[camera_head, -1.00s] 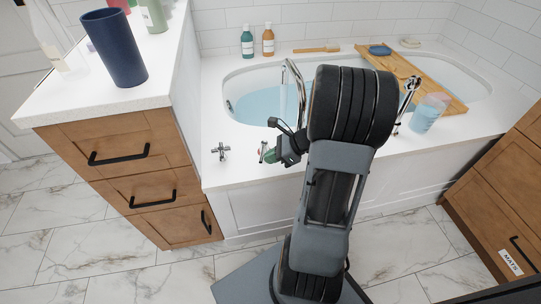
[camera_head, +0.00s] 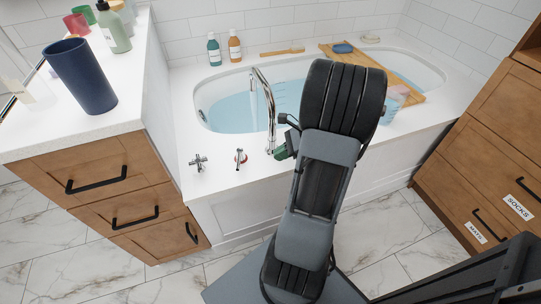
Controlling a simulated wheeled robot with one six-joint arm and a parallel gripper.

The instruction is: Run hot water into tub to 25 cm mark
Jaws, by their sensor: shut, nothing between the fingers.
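The white tub (camera_head: 203,120) is set in a white surround and holds pale blue water (camera_head: 232,112). Short scale marks (camera_head: 280,96) show on its far inner wall; the exact water level against them is too small to read. My arm hides part of the tub.
A wooden bath tray (camera_head: 345,58) spans the tub's right part, with a blue item (camera_head: 343,48) on it. A counter with a blue tumbler (camera_head: 80,78) is left; wooden drawers (camera_head: 490,150) are right.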

